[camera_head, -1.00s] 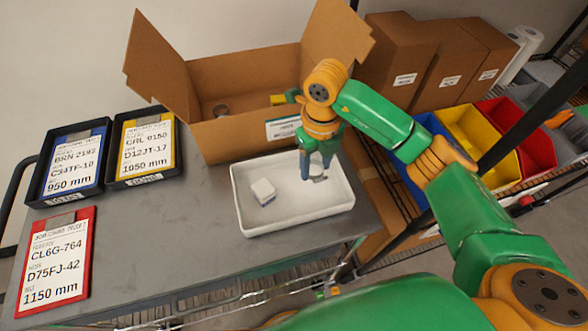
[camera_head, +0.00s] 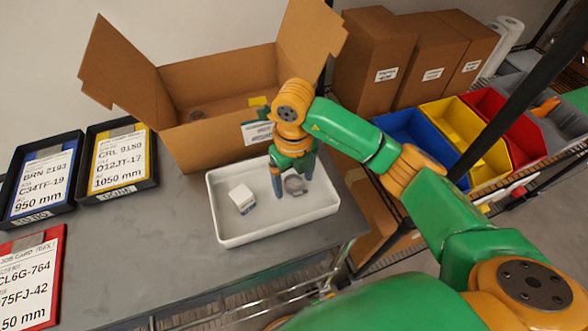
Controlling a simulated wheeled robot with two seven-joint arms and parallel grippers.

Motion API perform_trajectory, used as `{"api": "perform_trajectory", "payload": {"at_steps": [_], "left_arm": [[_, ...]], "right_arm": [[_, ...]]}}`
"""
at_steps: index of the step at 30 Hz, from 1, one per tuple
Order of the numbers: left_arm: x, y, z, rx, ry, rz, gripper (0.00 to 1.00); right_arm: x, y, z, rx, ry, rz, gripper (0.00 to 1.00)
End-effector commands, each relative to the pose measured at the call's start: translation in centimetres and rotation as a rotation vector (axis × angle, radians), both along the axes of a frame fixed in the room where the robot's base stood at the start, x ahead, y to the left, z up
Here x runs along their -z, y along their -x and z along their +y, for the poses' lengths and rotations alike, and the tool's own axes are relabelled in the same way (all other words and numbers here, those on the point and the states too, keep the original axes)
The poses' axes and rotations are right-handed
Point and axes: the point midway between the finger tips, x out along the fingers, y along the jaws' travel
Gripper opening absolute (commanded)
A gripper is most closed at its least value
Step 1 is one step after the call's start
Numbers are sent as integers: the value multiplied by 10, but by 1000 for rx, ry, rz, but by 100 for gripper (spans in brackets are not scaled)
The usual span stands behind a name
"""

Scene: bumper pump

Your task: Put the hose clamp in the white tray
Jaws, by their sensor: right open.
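The white tray (camera_head: 233,237) stands on the grey cart top in front of the open cardboard box. The hose clamp, a small grey metal ring (camera_head: 295,185), is in the right part of the tray. My right gripper (camera_head: 294,188) reaches down into the tray, open, with its fingers spread around or beside the clamp; I cannot tell whether they touch it. A small white box (camera_head: 242,198) lies in the left part of the tray. My left gripper is out of view.
The open cardboard box (camera_head: 205,143) behind the tray holds a round dark item and a yellow item. Job cards in black trays (camera_head: 118,160) and a red card (camera_head: 30,275) lie left. Blue, yellow and red bins (camera_head: 420,135) stand right. Bare cart top lies left of the tray.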

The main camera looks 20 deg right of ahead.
Motion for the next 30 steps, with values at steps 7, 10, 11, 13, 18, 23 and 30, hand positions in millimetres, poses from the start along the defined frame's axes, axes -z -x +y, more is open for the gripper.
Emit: {"api": "perform_trajectory", "payload": {"at_steps": [7,10,11,13,18,23,30], "left_arm": [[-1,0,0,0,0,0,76],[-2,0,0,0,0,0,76],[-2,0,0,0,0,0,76],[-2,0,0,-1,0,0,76],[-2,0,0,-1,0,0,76],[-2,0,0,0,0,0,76],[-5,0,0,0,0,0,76]], "right_arm": [[-63,-2,0,-1,2,-10,84],[-88,-2,-1,2,2,-9,84],[-94,-1,-1,1,2,-8,84],[-104,-1,0,0,1,-4,84],[-114,0,0,1,0,-1,84],[-114,0,0,0,0,-1,84],[-116,0,0,0,0,-1,84]]}}
